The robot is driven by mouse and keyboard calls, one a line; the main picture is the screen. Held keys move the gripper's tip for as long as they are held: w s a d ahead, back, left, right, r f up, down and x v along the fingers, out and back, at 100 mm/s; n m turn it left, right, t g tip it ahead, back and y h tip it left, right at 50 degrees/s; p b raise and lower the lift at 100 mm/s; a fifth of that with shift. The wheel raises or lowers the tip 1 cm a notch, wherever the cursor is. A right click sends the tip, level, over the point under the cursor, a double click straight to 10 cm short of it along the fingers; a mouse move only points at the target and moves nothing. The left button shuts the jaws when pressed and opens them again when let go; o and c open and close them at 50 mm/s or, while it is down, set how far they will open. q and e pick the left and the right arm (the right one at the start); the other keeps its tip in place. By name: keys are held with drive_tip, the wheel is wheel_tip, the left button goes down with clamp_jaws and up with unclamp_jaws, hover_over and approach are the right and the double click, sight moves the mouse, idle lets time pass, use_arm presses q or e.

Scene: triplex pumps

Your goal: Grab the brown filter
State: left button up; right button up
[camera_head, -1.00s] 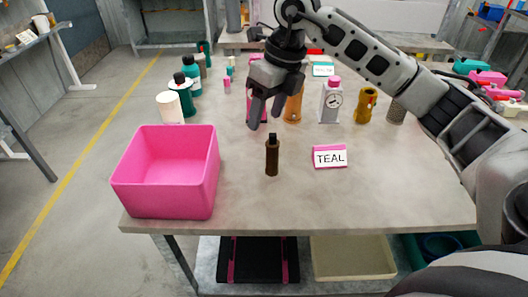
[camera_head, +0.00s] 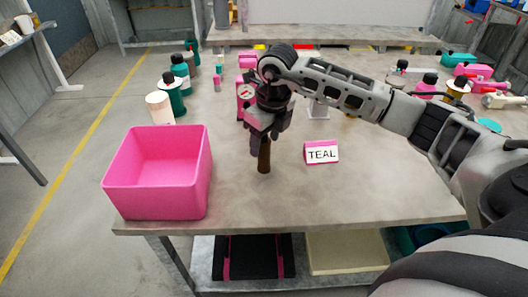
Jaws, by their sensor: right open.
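The brown filter (camera_head: 264,158) is a small dark brown bottle-like piece standing upright on the table, right of the pink bin. My right gripper (camera_head: 259,142) is directly above and around its upper part, with fingers pointing down. The gripper is open, and its fingers hide the filter's dark top. I cannot tell whether the fingers touch it. My left gripper is not in view.
An open, empty pink bin (camera_head: 157,178) stands at the table's left front. A TEAL sign (camera_head: 321,152) stands right of the filter. A white cylinder (camera_head: 160,108) and several teal bottles stand behind the bin. The front of the table (camera_head: 300,200) is clear.

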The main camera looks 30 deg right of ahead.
drive_tip(key=f, duration=0.3)
drive_tip(key=shift+w+a+f, duration=0.1)
drive_tip(key=shift+w+f, duration=0.1)
drive_tip(key=shift+c, duration=0.3)
drive_tip(key=c, duration=1)
drive_tip(key=shift+r, duration=0.15)
